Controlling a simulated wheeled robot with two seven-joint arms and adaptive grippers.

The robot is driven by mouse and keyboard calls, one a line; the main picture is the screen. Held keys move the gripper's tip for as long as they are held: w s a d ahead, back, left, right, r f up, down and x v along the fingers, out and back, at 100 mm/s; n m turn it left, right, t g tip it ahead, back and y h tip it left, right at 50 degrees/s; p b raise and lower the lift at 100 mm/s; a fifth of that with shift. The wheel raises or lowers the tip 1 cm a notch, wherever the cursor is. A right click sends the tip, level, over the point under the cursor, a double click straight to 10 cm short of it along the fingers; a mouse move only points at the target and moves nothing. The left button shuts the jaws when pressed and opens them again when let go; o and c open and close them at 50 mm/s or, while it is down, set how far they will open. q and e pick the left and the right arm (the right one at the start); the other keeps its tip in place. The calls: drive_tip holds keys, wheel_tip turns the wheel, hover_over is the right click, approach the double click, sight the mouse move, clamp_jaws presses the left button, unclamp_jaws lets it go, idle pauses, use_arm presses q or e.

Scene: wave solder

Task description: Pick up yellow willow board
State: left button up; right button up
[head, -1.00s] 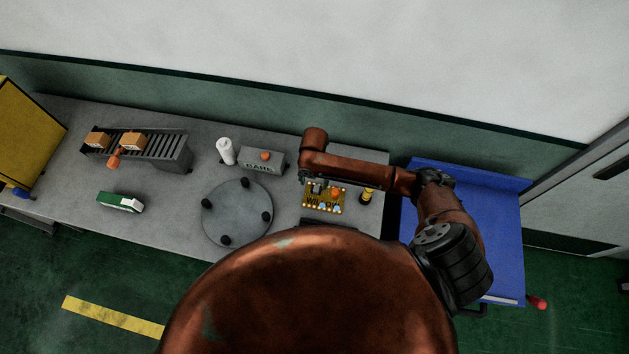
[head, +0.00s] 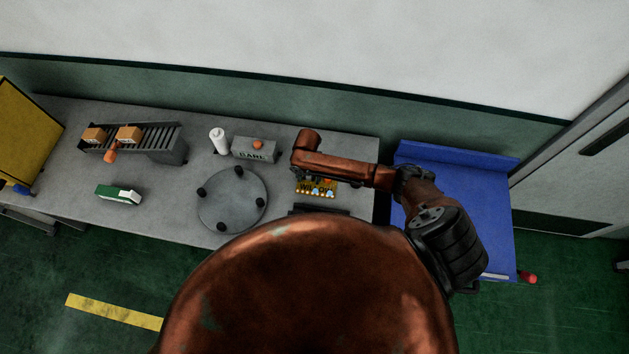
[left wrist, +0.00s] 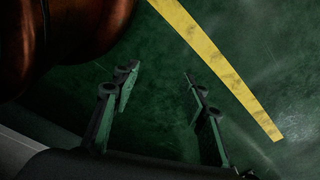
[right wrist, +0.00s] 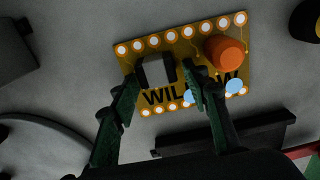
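The yellow willow board (head: 316,189) lies on the grey bench, partly hidden under my right arm in the head view. My left gripper (left wrist: 160,71) is open and empty above the green floor, out of sight in the head view.
A round grey plate (head: 232,214) with black posts and a grey box (head: 254,150) stand left of the board. A white bottle (head: 218,141), a green-and-white box (head: 119,194) and a roller rack (head: 150,140) are further left. A blue cart (head: 480,200) stands to the right.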

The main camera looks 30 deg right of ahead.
drive_tip(key=shift+w+a+f, duration=0.1)
drive_tip(key=shift+w+f, duration=0.05)
drive_tip(key=shift+w, duration=0.15)
drive_tip(key=c, duration=0.3)
drive_tip(key=shift+s, duration=0.1)
drive_tip(key=shift+c, duration=0.8)
drive_tip(key=shift+s, duration=0.1)
drive_tip(key=c, duration=0.3)
clamp_jaws()
drive_tip(key=shift+r, duration=0.65)
use_arm(q)
drive_tip(key=s+f+b, duration=0.2)
drive_tip(key=f, duration=0.1)
drive_tip(key=shift+s+b, duration=0.2)
drive_tip(key=shift+b, duration=0.15)
use_arm(e)
drive_tip(key=a+r, duration=1.2)
drive_tip(key=a, duration=0.2)
drive_tip(key=shift+s, duration=0.4)
